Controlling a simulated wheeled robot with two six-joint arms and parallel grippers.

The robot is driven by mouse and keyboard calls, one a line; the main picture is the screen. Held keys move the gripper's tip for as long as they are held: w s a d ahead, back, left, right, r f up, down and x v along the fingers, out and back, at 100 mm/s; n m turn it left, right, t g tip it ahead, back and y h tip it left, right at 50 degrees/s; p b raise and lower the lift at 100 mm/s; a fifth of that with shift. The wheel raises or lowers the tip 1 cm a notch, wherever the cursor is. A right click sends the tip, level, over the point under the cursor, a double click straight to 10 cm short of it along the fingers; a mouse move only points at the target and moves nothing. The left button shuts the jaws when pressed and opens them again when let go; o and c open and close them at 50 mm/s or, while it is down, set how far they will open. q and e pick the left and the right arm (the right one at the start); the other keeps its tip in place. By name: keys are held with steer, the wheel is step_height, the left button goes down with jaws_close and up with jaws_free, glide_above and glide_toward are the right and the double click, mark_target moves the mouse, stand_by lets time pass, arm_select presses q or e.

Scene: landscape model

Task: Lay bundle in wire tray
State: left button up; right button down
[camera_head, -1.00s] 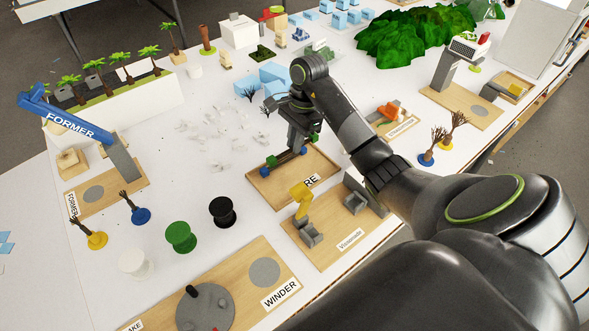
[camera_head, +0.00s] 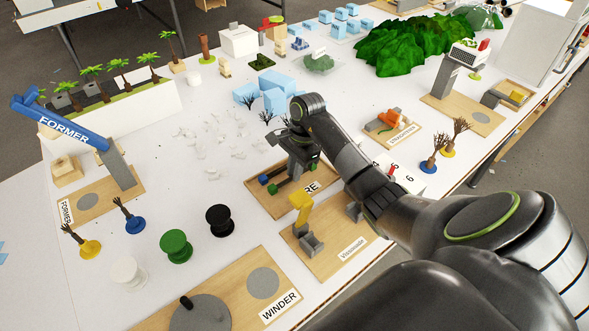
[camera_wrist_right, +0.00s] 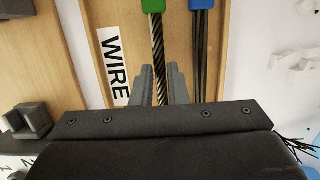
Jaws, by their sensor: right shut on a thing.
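The wire tray (camera_head: 254,192) is a shallow wooden tray with a label partly reading "RE"; its WIRE label shows in the right wrist view (camera_wrist_right: 115,65). My right gripper (camera_head: 291,172) is low over the tray. Its fingers (camera_wrist_right: 164,80) are shut on a dark twisted bundle with a green end cap (camera_wrist_right: 153,6). A second bundle of straight dark strands with a blue end cap (camera_wrist_right: 200,5) lies beside it in the tray, roughly parallel. The held bundle is at the tray floor or just above it; I cannot tell which. My left gripper is not in view.
A yellow-armed vicematic fixture (camera_head: 302,205) stands close in front of the tray. Black (camera_head: 220,221), green (camera_head: 176,246) and white spools stand to the left. The straightener board (camera_head: 392,132) is at right. Small bare trees (camera_head: 271,130) and pale blue blocks (camera_head: 280,100) stand behind.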

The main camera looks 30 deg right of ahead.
steer(key=c, duration=1.4)
jaws_free()
steer(key=shift+f, duration=0.1)
steer(key=shift+r, duration=0.3)
steer(key=r, duration=0.2)
steer(key=d+r, duration=0.1)
steer(key=r, duration=0.2)
steer(key=shift+w+d+r, duration=0.1)
steer(key=shift+r, duration=0.1)
step_height(320, 180, up, 6)
steer(key=d+p, duration=0.1)
steer(key=p, duration=0.4)
steer(key=shift+d, duration=0.15)
